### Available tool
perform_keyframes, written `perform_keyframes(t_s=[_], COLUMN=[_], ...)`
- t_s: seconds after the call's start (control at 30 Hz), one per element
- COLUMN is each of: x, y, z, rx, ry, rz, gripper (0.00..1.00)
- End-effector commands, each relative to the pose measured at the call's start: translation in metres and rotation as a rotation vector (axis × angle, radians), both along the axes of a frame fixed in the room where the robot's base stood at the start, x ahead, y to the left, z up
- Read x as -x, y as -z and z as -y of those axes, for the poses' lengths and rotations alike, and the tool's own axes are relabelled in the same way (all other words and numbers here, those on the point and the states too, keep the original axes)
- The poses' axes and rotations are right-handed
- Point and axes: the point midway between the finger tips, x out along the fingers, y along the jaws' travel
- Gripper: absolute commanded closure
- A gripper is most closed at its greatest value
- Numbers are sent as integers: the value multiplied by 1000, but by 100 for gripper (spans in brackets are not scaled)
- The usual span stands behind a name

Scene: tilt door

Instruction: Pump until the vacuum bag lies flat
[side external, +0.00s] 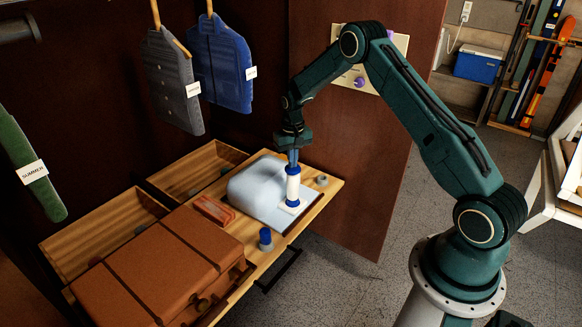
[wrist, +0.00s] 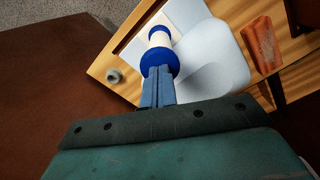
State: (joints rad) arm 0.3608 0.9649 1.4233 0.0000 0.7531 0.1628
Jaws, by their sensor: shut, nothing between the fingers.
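The vacuum bag (side external: 258,183) is pale blue-white and stands puffed up on the wooden surface, with a flatter part toward the front right. It also shows in the wrist view (wrist: 215,80). The pump (side external: 293,187) is a white cylinder with blue ends, upright at the bag's right side. In the wrist view the pump (wrist: 160,50) is just beyond my fingertips. My gripper (side external: 292,158) points down at the pump's blue top, its fingers shut with nothing between them. The fingertips (wrist: 158,82) appear at or on the blue top; I cannot tell whether they touch.
A brown suitcase (side external: 155,270) fills the front left. Garments hang behind, including a blue one (side external: 220,65). An open door panel (side external: 350,190) stands behind right.

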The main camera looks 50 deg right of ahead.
Motion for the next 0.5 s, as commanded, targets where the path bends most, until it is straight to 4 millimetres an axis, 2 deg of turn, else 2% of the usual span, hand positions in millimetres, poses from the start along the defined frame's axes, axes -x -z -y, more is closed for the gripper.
perform_keyframes(t_s=[0.5], x=[0], y=[-36], z=[0], rx=[0], ry=[0], rz=[-1], gripper=[100])
